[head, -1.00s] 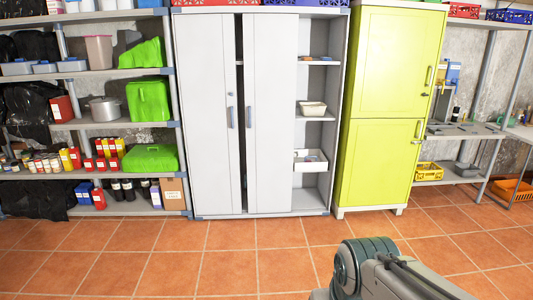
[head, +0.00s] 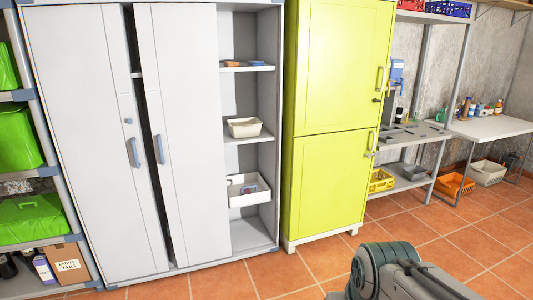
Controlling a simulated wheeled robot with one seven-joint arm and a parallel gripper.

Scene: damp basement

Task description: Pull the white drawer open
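A white drawer-like bin (head: 248,190) sits low in the open right section of the grey-white cabinet (head: 190,130). It has a small dark marking or opening on its front and its top is open. My arm shows at the bottom right of the head view, but my gripper is out of view. The arm is well apart from the bin, with floor between them.
A cream tray (head: 244,127) stands on the shelf above. The cabinet's sliding doors cover its left part. A yellow-green cabinet (head: 335,120) stands to the right. Green cases (head: 40,215) are on the left shelves. The tiled floor (head: 310,270) in front is clear.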

